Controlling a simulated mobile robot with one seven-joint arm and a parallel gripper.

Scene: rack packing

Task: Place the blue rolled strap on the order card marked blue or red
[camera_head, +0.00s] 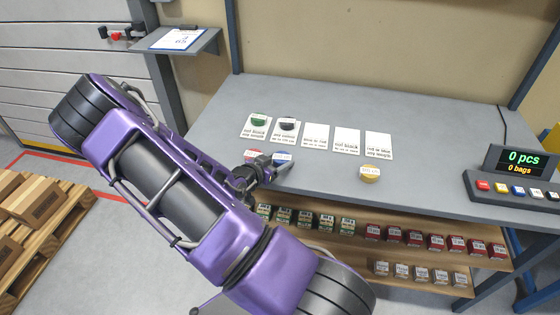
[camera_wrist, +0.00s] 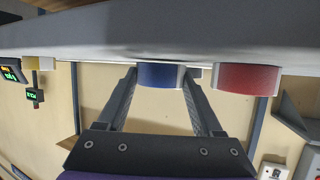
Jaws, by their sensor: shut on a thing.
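The blue rolled strap (camera_wrist: 160,76) sits between the two fingers of my gripper (camera_wrist: 159,86), which is shut on it at the table surface. In the head view the blue strap (camera_head: 282,157) shows only in part beside my gripper (camera_head: 276,164), near the table's front edge. White order cards lie in a row behind it. The middle card (camera_head: 315,137) seems to read blue or red and is bare. The far-right card (camera_head: 379,146) seems to read red or blue and is also bare. The small print is too fine to read.
A red roll (camera_wrist: 246,79) is close beside the blue strap. A yellow roll (camera_head: 369,174) lies to the right. A green roll (camera_head: 258,119) and a black roll (camera_head: 288,124) lie on the two left cards. A button console (camera_head: 513,187) stands at the right.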

